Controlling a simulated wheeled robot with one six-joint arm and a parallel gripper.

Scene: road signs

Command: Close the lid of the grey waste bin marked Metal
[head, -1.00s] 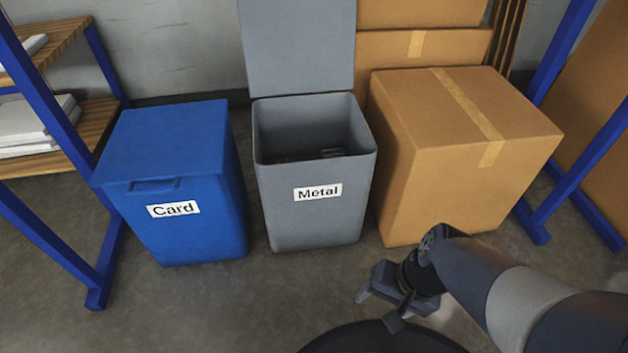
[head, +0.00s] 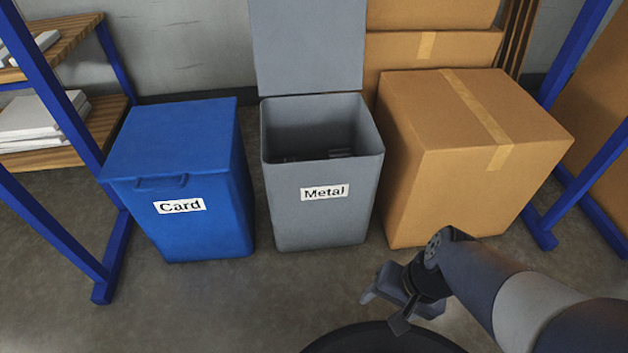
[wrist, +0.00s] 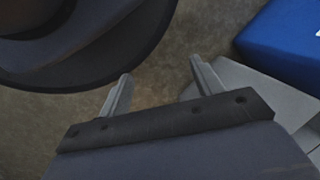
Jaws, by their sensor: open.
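The grey waste bin (head: 322,225) stands upright on the floor in the middle of the head view, with a white label reading Metal on its front. Its grey lid (head: 308,45) is raised upright at the back edge, so the bin is open. Some dark contents show inside at the bottom. My gripper (head: 384,312) is low in front of the bin and to its right, apart from it and from the lid. In the wrist view my gripper (wrist: 158,80) has its two fingers apart with nothing between them.
A blue bin (head: 185,225) marked Card, its lid shut, stands left of the grey bin. A large cardboard box (head: 470,150) stands close on its right, with more boxes (head: 435,45) behind. Blue-framed shelving (head: 60,135) flanks the left.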

